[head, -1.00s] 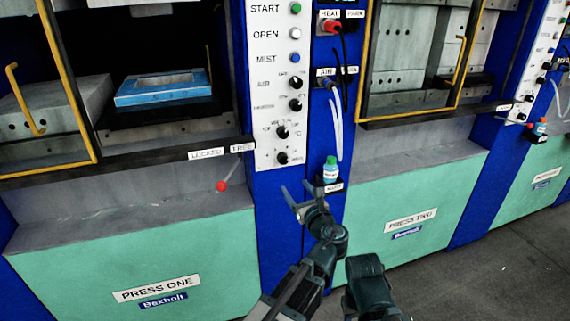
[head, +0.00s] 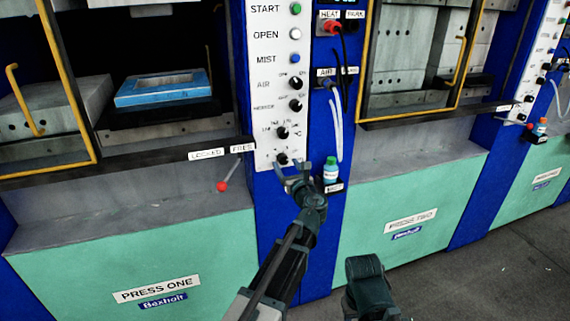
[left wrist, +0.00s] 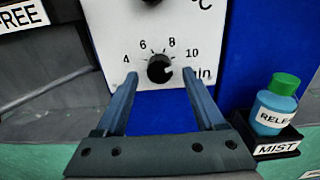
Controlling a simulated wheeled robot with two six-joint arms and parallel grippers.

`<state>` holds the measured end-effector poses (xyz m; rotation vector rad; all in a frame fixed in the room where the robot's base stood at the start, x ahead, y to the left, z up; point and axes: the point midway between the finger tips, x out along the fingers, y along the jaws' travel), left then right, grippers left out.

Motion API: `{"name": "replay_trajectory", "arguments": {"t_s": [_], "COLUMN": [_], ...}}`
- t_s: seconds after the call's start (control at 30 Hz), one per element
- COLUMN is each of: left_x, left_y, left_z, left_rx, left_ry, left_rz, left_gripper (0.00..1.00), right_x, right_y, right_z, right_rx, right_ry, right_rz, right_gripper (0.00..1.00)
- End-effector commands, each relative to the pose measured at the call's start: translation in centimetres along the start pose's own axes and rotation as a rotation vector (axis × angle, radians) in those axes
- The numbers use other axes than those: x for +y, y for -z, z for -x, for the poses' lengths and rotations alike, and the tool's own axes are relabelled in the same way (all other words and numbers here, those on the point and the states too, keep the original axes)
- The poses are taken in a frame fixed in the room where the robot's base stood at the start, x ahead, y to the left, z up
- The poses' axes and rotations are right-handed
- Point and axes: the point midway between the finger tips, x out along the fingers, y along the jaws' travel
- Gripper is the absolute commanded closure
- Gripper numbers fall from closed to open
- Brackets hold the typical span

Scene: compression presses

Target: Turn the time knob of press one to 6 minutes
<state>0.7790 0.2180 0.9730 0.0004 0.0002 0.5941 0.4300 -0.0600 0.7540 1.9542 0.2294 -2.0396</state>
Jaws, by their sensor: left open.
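The time knob of press one is the lowest black knob (head: 282,158) on the white control panel (head: 268,90). In the left wrist view the knob (left wrist: 160,69) sits under a scale marked 4, 6, 8 and 10, with "min" partly hidden by a finger. I cannot clearly tell where its pointer stands. My left gripper (head: 291,168) is open just in front of and below the knob. In the left wrist view my left gripper's fingertips (left wrist: 159,73) lie on either side of the knob, apart from it. My right gripper's fingers do not show.
A green-capped bottle (head: 331,170) stands in a holder just right of my left gripper; the bottle also shows in the left wrist view (left wrist: 274,105). A red-tipped lever (head: 223,186) juts out at left. The temperature knob (head: 282,132) is just above.

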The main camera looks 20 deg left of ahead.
Motion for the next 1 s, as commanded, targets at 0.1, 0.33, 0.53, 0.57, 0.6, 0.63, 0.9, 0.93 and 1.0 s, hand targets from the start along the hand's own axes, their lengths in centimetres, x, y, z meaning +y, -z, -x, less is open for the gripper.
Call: {"name": "replay_trajectory", "arguments": {"t_s": [0.1,0.33,0.53,0.57,0.6,0.63,0.9,0.93,1.0], "left_x": [-0.1,0.0,0.0,0.0,0.0,0.0,0.0,0.0,0.0], "left_y": [0.0,0.0,0.0,0.0,0.0,0.0,0.0,0.0,0.0], "left_z": [-1.3,-2.0,-1.9,-1.9,-1.9,-1.9,-1.9,-1.9,-1.9], "left_rx": [0.000,0.000,0.000,0.000,0.000,0.000,0.000,0.000,0.000], "left_ry": [-0.001,0.000,0.000,0.000,0.000,0.000,0.000,0.000,0.000], "left_rz": [0.000,0.000,0.000,0.000,0.000,0.000,0.000,0.000,0.000], "left_gripper": [0.29,0.29,0.29,0.33,0.40,0.45,0.94,0.99,1.00], "right_x": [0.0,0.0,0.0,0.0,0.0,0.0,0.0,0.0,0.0], "right_y": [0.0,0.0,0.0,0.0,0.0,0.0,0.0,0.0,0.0], "right_z": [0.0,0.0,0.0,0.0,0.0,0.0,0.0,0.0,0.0], "right_rx": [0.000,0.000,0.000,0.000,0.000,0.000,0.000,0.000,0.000], "right_ry": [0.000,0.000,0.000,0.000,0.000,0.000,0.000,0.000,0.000], "right_rz": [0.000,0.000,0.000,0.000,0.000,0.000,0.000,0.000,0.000], "right_gripper": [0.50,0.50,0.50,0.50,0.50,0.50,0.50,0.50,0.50]}}
